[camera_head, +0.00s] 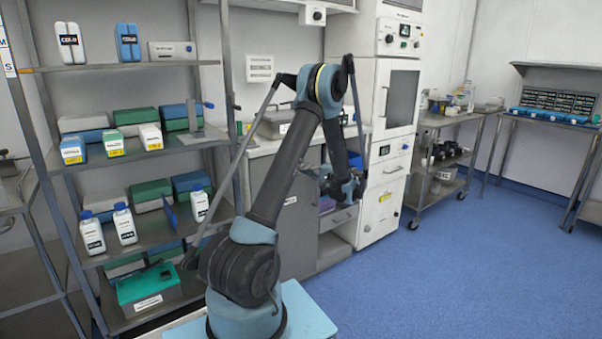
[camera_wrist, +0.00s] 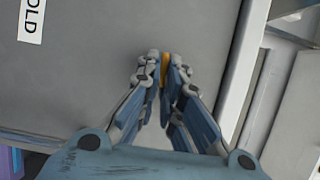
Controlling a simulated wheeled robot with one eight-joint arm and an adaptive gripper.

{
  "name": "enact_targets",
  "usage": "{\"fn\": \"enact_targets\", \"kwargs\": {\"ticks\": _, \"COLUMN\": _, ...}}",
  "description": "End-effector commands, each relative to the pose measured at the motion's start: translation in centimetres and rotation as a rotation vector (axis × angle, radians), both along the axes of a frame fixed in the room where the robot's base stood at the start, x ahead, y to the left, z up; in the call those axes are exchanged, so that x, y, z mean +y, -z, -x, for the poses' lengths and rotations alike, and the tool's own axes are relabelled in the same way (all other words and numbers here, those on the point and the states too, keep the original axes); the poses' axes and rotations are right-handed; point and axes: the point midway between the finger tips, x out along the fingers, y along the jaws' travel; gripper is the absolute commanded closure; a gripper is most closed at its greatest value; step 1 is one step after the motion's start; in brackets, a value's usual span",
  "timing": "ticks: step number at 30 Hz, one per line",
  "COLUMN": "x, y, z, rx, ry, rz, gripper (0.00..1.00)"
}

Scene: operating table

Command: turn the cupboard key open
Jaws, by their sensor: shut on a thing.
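The cupboard is grey, and its front (camera_head: 300,240) shows below the counter, partly behind my arm. In the wrist view its flat grey door (camera_wrist: 90,75) fills most of the picture, with a white label at the upper left whose visible letters read "OLD". The key (camera_wrist: 165,68) shows as a narrow yellow-orange piece between my fingertips, close to the door's edge. My gripper (camera_wrist: 164,72) is shut on it. The key's shaft and the lock are hidden by the fingers. In the head view my gripper (camera_head: 322,174) is small, at the cupboard's upper right, and the key cannot be made out.
A metal shelf rack (camera_head: 130,65) with bottles and boxes stands to the left. A tall white cabinet (camera_head: 385,150) stands just right of the cupboard. A steel trolley (camera_head: 440,185) is further right. Open blue floor (camera_head: 440,280) lies at the front right.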

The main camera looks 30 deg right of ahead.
Motion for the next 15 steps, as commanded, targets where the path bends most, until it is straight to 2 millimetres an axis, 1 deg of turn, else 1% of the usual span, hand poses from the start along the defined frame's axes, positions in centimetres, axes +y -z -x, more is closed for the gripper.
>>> {"fn": "enact_targets", "kwargs": {"ticks": 1, "x": -0.28, "y": 0.14, "z": 0.02, "rx": 0.004, "ry": 0.006, "rz": -0.005, "gripper": 1.0}}
{"fn": "enact_targets", "kwargs": {"ticks": 14, "x": -0.34, "y": 0.17, "z": 0.03, "rx": 0.005, "ry": 0.007, "rz": -0.011, "gripper": 1.0}}
{"fn": "enact_targets", "kwargs": {"ticks": 15, "x": -0.35, "y": 0.18, "z": 0.02, "rx": 0.005, "ry": 0.007, "rz": -0.011, "gripper": 0.87}}
